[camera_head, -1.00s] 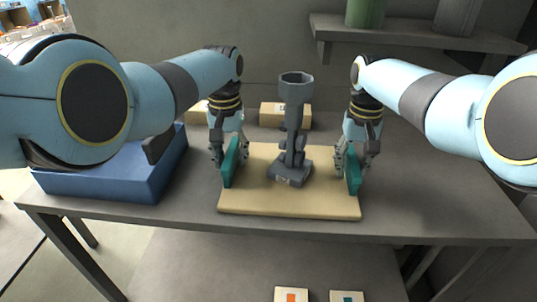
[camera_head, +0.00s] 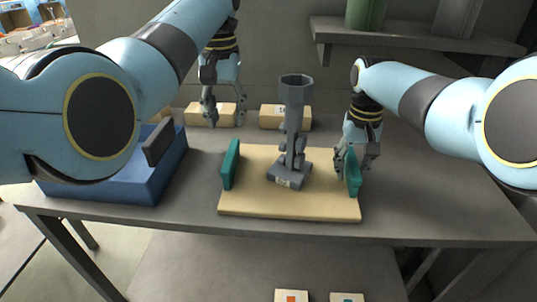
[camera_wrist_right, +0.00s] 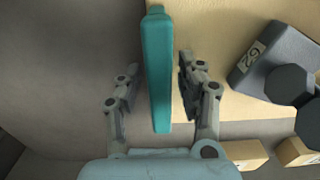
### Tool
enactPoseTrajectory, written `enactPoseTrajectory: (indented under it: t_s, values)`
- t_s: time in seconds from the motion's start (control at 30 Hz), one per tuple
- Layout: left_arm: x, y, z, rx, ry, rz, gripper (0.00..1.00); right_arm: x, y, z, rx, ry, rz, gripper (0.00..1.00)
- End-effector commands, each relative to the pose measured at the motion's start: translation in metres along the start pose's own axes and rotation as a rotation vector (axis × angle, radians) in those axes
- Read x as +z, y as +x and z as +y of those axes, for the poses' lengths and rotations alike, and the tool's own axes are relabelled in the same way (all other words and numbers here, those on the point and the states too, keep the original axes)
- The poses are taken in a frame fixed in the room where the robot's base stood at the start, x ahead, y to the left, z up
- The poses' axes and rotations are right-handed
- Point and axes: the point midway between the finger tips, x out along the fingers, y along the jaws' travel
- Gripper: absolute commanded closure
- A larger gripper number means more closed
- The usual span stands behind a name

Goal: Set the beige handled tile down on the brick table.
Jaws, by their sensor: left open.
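The beige tile (camera_head: 240,200) lies flat on the grey table (camera_head: 420,205), with a teal handle at each side. A grey stand-like object (camera_head: 290,175) with a cup-shaped top stands on the tile. My left gripper (camera_head: 225,115) is open and empty, raised above and behind the left teal handle (camera_head: 230,165), apart from it. My right gripper (camera_head: 354,165) is at the right teal handle (camera_head: 353,172). In the right wrist view its fingers (camera_wrist_right: 157,90) stand open on both sides of the handle (camera_wrist_right: 157,75), with gaps showing.
A blue bin (camera_head: 110,180) stands on the table at the left. Two beige bricks, one at the left (camera_head: 200,115) and one at the right (camera_head: 272,116), lie behind the tile. A shelf (camera_head: 400,38) with a green container (camera_head: 365,12) hangs at the upper right. The table's right side is clear.

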Motion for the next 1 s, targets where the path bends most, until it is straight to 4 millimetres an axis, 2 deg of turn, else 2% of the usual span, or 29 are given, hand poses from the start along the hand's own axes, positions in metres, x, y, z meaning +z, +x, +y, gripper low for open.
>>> enactPoseTrajectory:
  t_s: [0.17,0.27,0.5,0.7,1.0]
  values:
    - [0.000,-0.005,0.000,0.000,0.000,-0.002,0.60,-0.001,-0.009,0.000,-0.001,0.000,0.003,0.62]
    - [0.000,-0.005,0.000,0.000,0.000,-0.001,0.60,-0.001,-0.023,-0.001,-0.001,0.000,0.004,0.62]
    - [0.000,-0.005,0.000,0.000,0.000,-0.001,0.60,-0.002,-0.078,0.000,-0.001,0.000,0.005,0.62]
    - [0.000,-0.004,0.000,0.000,0.000,-0.001,0.60,-0.001,-0.110,0.000,0.000,0.000,0.002,0.62]
    - [0.000,-0.004,0.000,0.000,0.000,-0.001,0.60,0.000,-0.120,0.000,0.000,0.000,-0.001,0.62]
